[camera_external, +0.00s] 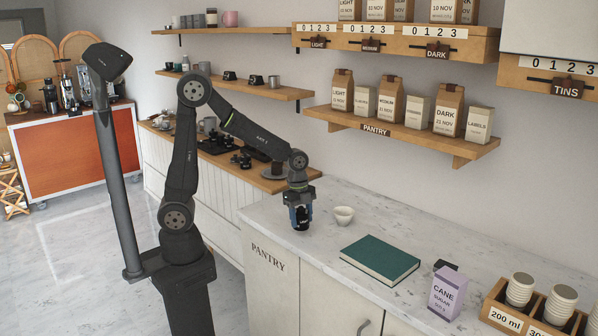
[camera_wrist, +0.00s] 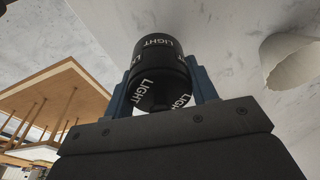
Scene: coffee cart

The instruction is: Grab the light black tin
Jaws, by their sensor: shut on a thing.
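The light black tin (camera_wrist: 160,72) is a dark cylinder with white "LIGHT" lettering, seen close up in the wrist view. My gripper (camera_wrist: 162,88) has its blue fingers on both sides of it and is shut on it. In the external view my gripper (camera_external: 300,212) points down at the left end of the marble counter, with the dark tin (camera_external: 301,224) between its fingers. The tin's lower end is at or close to the counter top; I cannot tell whether it touches.
A small white bowl (camera_external: 344,215) stands just right of my gripper; it also shows in the wrist view (camera_wrist: 291,62). A green book (camera_external: 380,259), a purple cane sugar box (camera_external: 446,292) and a wooden cup crate (camera_external: 508,320) lie farther right. The pantry shelf (camera_external: 400,133) hangs above.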

